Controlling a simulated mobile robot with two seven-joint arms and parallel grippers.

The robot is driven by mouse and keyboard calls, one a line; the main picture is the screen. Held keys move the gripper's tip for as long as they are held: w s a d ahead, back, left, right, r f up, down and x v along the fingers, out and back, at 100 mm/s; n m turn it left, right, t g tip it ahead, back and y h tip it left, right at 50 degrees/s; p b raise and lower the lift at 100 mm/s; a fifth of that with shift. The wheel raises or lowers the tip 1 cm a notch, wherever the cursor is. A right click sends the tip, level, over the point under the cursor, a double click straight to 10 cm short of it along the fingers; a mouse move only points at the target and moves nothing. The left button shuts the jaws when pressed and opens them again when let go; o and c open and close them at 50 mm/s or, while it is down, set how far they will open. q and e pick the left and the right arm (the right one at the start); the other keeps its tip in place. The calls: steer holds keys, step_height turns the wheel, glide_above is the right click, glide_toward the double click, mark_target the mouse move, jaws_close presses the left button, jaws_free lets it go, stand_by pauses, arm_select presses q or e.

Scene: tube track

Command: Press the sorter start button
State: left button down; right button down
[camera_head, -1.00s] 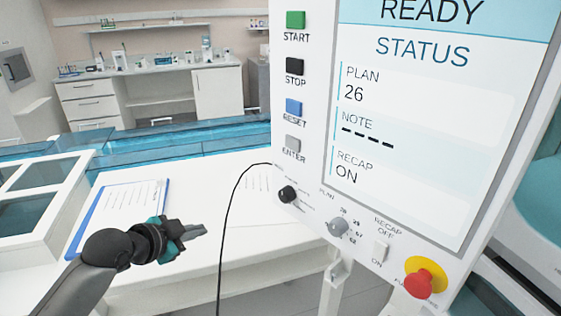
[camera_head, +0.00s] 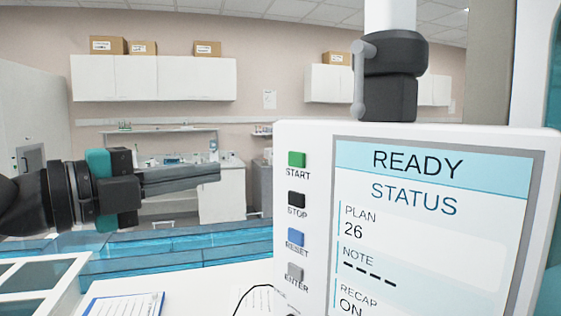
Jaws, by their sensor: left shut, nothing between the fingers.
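The green START button (camera_head: 297,159) is at the top of the button column on the white control panel (camera_head: 318,135). The black STOP button (camera_head: 297,199), blue RESET button (camera_head: 296,237) and grey ENTER button (camera_head: 295,271) sit below it. The screen (camera_head: 432,215) reads READY, STATUS, PLAN 26 and RECAP ON. My left gripper (camera_head: 218,173) is shut and empty. Its fingers point right toward the panel, slightly below START's height in the picture and apart from the buttons. My right gripper is not in view.
A blue translucent track (camera_head: 180,245) runs behind a white table. A clipboard (camera_head: 125,304) and a white-framed box (camera_head: 40,285) are at the lower left. A dark cable (camera_head: 243,296) hangs by the panel's lower left. The air between fingertips and panel looks clear.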

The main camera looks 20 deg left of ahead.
arm_select(q)
steer(key=p, duration=0.4)
glide_toward(294, 159)
steer(key=p+x, duration=0.3)
steer(key=x, duration=0.2)
steer(key=shift+s, duration=0.1)
steer(key=shift+p+x, duration=0.5)
steer(key=shift+x, duration=0.45)
